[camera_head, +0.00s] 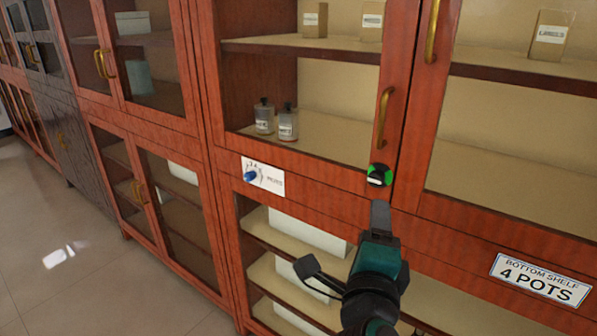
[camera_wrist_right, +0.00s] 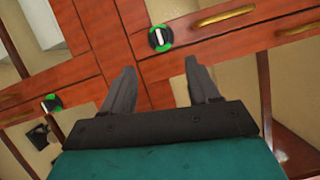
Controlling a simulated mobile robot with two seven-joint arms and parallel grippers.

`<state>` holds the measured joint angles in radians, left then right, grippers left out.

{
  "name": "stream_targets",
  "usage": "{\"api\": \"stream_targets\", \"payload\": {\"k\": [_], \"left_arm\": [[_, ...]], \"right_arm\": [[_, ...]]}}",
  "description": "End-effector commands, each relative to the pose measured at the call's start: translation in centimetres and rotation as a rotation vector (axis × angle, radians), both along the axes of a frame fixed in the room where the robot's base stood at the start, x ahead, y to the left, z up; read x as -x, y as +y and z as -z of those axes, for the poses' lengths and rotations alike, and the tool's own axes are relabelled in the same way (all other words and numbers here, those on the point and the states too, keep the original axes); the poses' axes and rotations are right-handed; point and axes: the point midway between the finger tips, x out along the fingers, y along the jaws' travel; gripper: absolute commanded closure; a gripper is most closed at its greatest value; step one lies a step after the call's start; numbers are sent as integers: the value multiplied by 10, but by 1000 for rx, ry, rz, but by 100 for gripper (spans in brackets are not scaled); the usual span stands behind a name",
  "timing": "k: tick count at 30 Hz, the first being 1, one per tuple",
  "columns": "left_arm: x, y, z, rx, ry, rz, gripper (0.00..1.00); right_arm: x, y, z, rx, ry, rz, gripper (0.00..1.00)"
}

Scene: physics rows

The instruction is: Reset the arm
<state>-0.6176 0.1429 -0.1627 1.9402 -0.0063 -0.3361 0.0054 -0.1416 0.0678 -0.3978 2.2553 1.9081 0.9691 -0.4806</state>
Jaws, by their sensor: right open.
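My right gripper (camera_head: 380,215) is in front of the red wooden cabinet (camera_head: 320,172), just below a round green and black knob (camera_head: 379,175). In the right wrist view my right gripper (camera_wrist_right: 160,85) shows two dark fingers spread apart with nothing between them. The knob (camera_wrist_right: 160,39) lies beyond the fingertips there, and I cannot tell a contact. My left gripper is in neither view.
Brass handles (camera_head: 383,118) stick out from the cabinet doors. Two bottles (camera_head: 288,122) and small boxes (camera_head: 315,20) stand on the shelves. A sign (camera_head: 541,279) reads "BOTTOM SHELF 4 POTS". A second green knob (camera_wrist_right: 51,103) shows in the wrist view. Open floor (camera_head: 60,240) lies at left.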

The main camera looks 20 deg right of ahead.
Motion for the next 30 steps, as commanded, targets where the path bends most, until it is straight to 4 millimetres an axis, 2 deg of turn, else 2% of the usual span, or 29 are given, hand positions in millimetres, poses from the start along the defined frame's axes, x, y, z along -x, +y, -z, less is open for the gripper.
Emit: {"api": "stream_targets", "payload": {"k": [5,8,11,14,17,20,22,27,30], "left_arm": [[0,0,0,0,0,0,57],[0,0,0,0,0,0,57],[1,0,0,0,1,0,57],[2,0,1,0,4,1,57],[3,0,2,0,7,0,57],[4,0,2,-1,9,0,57],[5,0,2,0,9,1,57],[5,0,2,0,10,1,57],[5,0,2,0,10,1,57]], "right_arm": [[2,-2,-2,88,-30,2,40],[6,2,-4,245,-70,-15,40],[9,14,-1,455,-94,-72,40],[13,35,15,675,-81,-165,40],[18,56,46,887,-26,-284,40],[27,75,90,1086,71,-427,40],[37,83,128,1218,164,-534,40],[73,78,222,1476,440,-778,40],[95,66,262,1575,589,-878,40]]}}
